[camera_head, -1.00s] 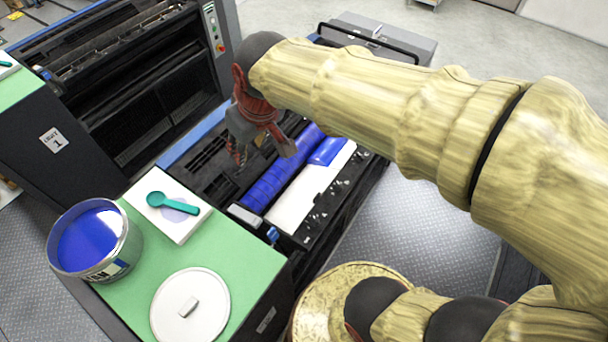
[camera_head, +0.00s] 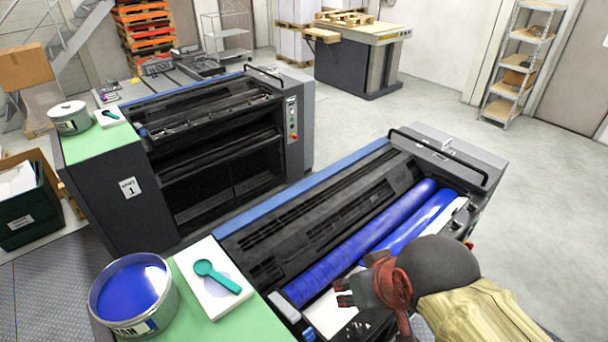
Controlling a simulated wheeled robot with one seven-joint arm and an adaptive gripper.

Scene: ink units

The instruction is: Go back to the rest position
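My gripper (camera_head: 343,292) is at the lower right of the head view, at the end of my yellow arm (camera_head: 470,318) with its red and dark wrist. It hangs over the near end of the open ink unit, in front of the blue rollers (camera_head: 362,240) and a white surface. Its two fingertips look apart, with nothing seen between them. A teal spoon (camera_head: 215,274) lies on a white pad (camera_head: 207,302) with a faint blue patch. An open can of blue ink (camera_head: 137,322) stands to its left on the green top (camera_head: 245,330).
A second press unit marked 1 (camera_head: 128,188) stands behind at left, with a lidded can (camera_head: 69,118) on it. A green crate (camera_head: 28,225) stands far left. A table (camera_head: 362,60) and shelves (camera_head: 520,65) stand at the back. Floor at right is clear.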

